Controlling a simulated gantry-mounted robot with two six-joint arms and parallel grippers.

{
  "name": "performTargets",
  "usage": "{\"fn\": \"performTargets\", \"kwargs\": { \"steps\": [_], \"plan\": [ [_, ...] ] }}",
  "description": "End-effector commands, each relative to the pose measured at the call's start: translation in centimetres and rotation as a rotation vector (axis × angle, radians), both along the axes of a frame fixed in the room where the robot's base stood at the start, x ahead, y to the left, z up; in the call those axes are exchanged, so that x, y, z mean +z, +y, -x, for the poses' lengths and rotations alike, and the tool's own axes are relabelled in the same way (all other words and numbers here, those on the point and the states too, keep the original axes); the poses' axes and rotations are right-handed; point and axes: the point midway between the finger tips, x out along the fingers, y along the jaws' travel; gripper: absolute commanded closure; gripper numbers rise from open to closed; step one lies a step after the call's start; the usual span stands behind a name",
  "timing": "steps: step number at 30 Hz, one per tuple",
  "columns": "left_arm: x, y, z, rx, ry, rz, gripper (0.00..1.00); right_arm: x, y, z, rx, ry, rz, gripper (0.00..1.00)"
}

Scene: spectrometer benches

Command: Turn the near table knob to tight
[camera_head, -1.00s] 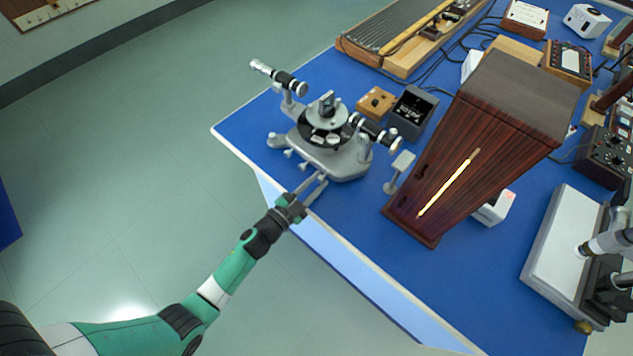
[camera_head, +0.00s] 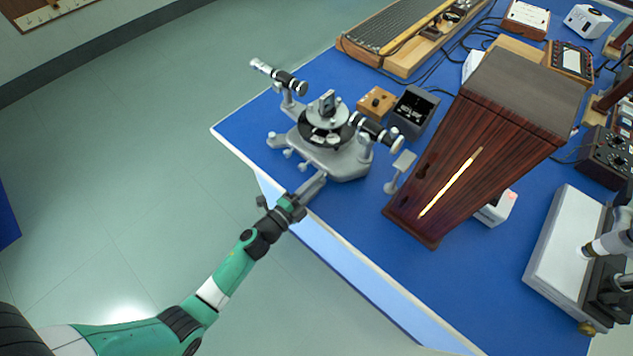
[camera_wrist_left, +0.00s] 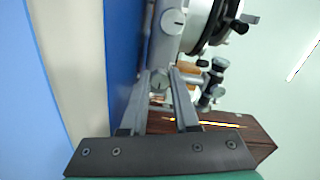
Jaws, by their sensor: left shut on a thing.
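The spectrometer (camera_head: 335,158), a grey metal instrument with a black round table and two tubes, stands at the near left corner of the blue bench. My left gripper (camera_head: 322,177) reaches its near lower edge from the front. In the left wrist view, the fingertips (camera_wrist_left: 161,80) are shut on a small round grey knob (camera_wrist_left: 159,83) low on the spectrometer's side. In the head view this knob is hidden by the fingers. Another round knob (camera_wrist_left: 173,20) shows higher in the wrist view, clear of the fingers. My right gripper is not in view.
A tall dark wooden box (camera_head: 475,150) with a bright slit stands right of the spectrometer. A small grey stand (camera_head: 400,171) is between them. A black box (camera_head: 413,112) and a small wooden box (camera_head: 376,102) sit behind. The floor at left is clear.

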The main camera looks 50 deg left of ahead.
Motion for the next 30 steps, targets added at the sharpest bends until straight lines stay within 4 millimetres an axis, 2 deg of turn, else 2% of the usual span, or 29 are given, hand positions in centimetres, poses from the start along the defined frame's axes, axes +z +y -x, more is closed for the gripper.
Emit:
{"fn": "performTargets", "kwargs": {
  "steps": [14, 15, 19, 20, 30],
  "plan": [
    [0.01, 0.00, 0.01, 0.000, 0.002, -0.017, 1.00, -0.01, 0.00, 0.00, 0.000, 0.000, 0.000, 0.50],
    [0.01, 0.00, 0.01, 0.000, 0.002, -0.017, 0.68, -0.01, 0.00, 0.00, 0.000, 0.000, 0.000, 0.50],
    [0.01, 0.00, 0.01, 0.000, 0.001, -0.016, 0.44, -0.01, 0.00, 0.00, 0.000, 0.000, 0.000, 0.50],
    [0.01, 0.00, 0.01, 0.000, 0.001, -0.016, 0.41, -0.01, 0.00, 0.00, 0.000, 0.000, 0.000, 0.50],
    [-0.10, 0.00, 0.03, 0.000, 0.003, -0.014, 0.41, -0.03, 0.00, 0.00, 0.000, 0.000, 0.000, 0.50]
  ]
}}
